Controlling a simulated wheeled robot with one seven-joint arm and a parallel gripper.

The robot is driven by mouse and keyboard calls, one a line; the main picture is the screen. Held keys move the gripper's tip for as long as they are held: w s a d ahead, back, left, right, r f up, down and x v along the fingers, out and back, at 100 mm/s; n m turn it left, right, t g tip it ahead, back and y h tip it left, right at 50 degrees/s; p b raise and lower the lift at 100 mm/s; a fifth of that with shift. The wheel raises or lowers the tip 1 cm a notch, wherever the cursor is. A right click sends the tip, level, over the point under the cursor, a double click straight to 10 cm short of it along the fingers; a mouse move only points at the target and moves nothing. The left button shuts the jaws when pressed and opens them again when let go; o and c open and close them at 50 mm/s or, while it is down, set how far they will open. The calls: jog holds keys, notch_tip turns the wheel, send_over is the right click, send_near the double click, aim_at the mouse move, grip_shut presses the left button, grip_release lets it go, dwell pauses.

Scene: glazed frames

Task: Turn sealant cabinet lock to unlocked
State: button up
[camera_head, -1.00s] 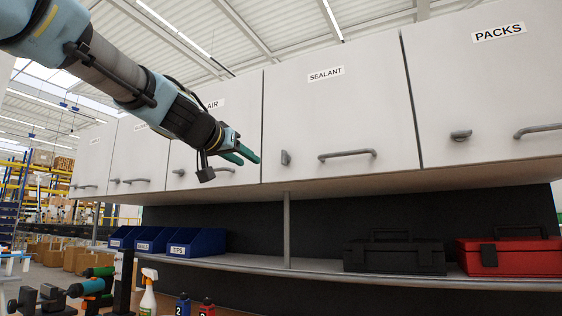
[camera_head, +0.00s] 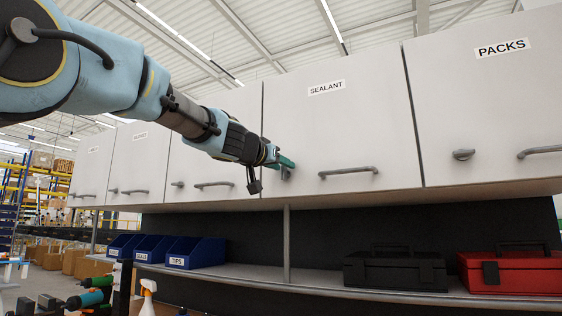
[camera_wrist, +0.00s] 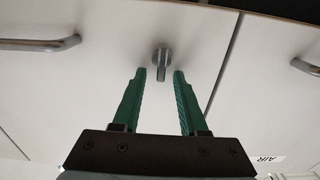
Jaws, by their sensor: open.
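The sealant cabinet (camera_head: 345,125) is a closed white wall cabinet with a SEALANT label (camera_head: 326,87) and a bar handle (camera_head: 348,172). Its lock (camera_wrist: 162,58) is a small grey knob with a lever, seen near the door's edge in the wrist view. The lever points along the gap between my fingers. My gripper (camera_wrist: 159,72) is open, with green fingers on either side of the lever's end, not visibly touching it. In the head view my gripper (camera_head: 290,163) is at the lock, which it partly hides.
The PACKS cabinet (camera_head: 490,110) is on the right, with its own lock (camera_head: 463,155). Below, a shelf (camera_head: 315,277) holds blue bins (camera_head: 200,252), a black case (camera_head: 395,271) and a red case (camera_head: 510,271).

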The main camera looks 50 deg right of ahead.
grip_shut()
dwell(0.4)
jog(key=shift+f, duration=0.1)
